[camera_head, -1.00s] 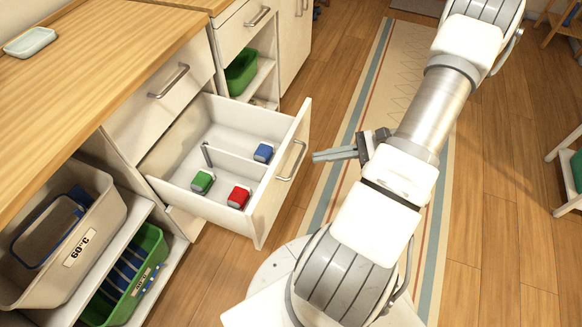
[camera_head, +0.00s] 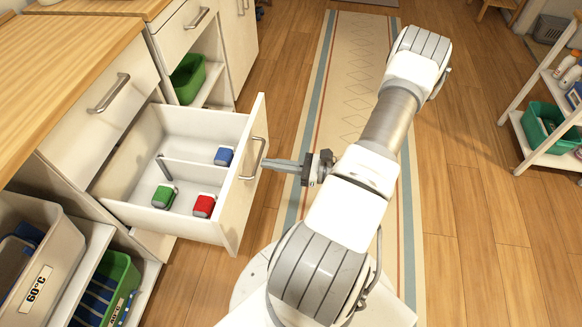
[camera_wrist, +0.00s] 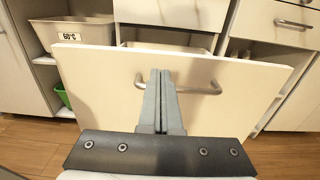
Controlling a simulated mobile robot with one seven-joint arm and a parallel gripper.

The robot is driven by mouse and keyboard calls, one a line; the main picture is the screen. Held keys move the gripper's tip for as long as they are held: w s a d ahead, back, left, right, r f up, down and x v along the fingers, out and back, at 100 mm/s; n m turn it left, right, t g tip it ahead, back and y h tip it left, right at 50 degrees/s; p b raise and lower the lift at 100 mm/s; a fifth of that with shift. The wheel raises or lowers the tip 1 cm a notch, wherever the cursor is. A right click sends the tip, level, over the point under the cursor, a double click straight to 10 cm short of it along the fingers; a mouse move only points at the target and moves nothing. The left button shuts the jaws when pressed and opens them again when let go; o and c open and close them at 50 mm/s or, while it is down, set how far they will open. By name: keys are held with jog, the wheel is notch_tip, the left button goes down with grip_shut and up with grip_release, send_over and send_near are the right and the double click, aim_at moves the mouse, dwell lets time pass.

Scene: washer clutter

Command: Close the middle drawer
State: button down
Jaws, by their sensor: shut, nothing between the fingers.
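The middle drawer (camera_head: 222,232) is pulled out from the counter, with its white front panel facing right. It also shows in the wrist view (camera_wrist: 100,95), where its front fills the middle. Its bar handle (camera_head: 253,158) appears in the wrist view (camera_wrist: 205,91) behind the fingertips. Inside lie a green block (camera_head: 163,196), a red block (camera_head: 204,206) and a blue block (camera_head: 223,156), with a low divider between. My gripper (camera_head: 268,163) is shut and empty, fingers pointing at the drawer front by the handle. I cannot tell whether the fingertips touch it.
A closed drawer (camera_head: 90,120) sits above under the wooden counter (camera_head: 60,65). A beige 60°C bin (camera_head: 45,262) and a green bin (camera_head: 122,285) stand on shelves at lower left. A striped rug (camera_head: 345,70) and a white shelf rack (camera_head: 520,125) are to the right.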

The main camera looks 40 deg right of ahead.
aim_at(241, 159)
jog(key=shift+b+x, duration=0.5)
jog(key=shift+x, duration=2.15)
jog(key=shift+w, duration=0.1)
